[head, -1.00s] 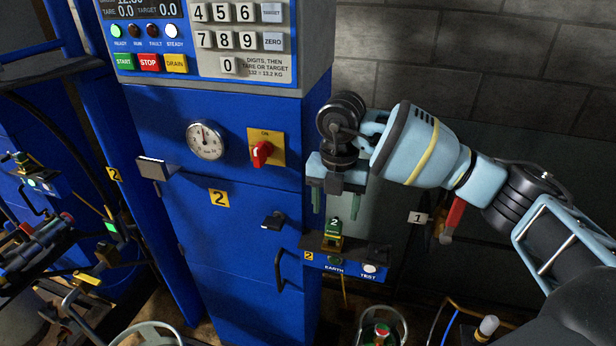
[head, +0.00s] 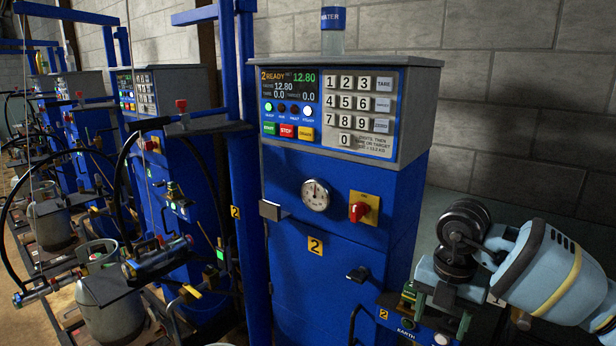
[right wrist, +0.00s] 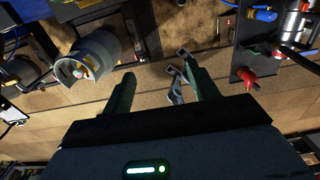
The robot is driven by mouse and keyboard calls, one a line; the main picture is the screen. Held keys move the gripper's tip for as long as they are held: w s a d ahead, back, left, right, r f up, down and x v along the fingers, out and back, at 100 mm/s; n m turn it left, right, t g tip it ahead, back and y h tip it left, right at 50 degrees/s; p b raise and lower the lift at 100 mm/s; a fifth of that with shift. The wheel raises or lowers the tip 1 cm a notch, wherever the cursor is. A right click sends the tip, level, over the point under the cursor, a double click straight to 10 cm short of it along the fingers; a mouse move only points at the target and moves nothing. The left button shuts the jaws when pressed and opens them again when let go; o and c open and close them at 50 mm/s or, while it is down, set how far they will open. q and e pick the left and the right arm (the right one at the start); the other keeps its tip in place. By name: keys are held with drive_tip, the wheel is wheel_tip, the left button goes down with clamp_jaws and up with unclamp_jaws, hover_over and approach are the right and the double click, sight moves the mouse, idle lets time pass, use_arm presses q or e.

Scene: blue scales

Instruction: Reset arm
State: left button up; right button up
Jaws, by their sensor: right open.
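My right gripper (head: 440,312) is at the lower right of the head view, in front of the right side of blue scale 2 (head: 335,265), near its small green-and-yellow EARTH fitting. Its two green fingers are apart, with nothing held between them. In the right wrist view the open fingers (right wrist: 162,88) point toward the floor area. A grey forked metal piece (right wrist: 178,78) shows near the right finger; I cannot tell whether it touches. My light-blue right forearm comes in from the right. My left arm is not in view.
Scale 2's keypad panel (head: 362,110) and red switch (head: 358,211) face me. A shelf with a black hose (head: 125,160) and grey cylinders (head: 105,300) stand left, with more blue scales behind. A grey cylinder (right wrist: 92,58) also shows in the wrist view. A grey wall is behind.

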drive_tip(key=s+a+f+n+g+y, duration=0.1)
drive_tip(key=s+a+f+n+y, duration=0.2)
drive_tip(key=a, duration=0.4)
drive_tip(key=s+a+f+g+y, duration=0.2)
drive_tip(key=s+a+f+y, duration=0.25)
drive_tip(key=a, duration=0.35)
drive_tip(key=s+a+r+m+t+y, duration=0.45)
drive_tip(key=a+y, duration=0.45)
drive_tip(key=y, duration=0.4)
drive_tip(key=s+d+f+m+t+h, duration=0.1)
drive_tip(key=d+f+m+t+h, duration=1.3)
drive_tip(key=m, duration=0.6)
drive_tip(key=s+d+f+m+g+h, duration=0.2)
drive_tip(key=s+d+f+g, duration=0.1)
drive_tip(key=s+f, duration=0.5)
drive_tip(key=s+d+f+m+g+h, duration=0.2)
drive_tip(key=s+d+f+m+g, duration=0.1)
drive_tip(key=s+f, duration=0.6)
drive_tip(key=shift+s+d, duration=0.15)
drive_tip(key=shift+d, duration=0.2)
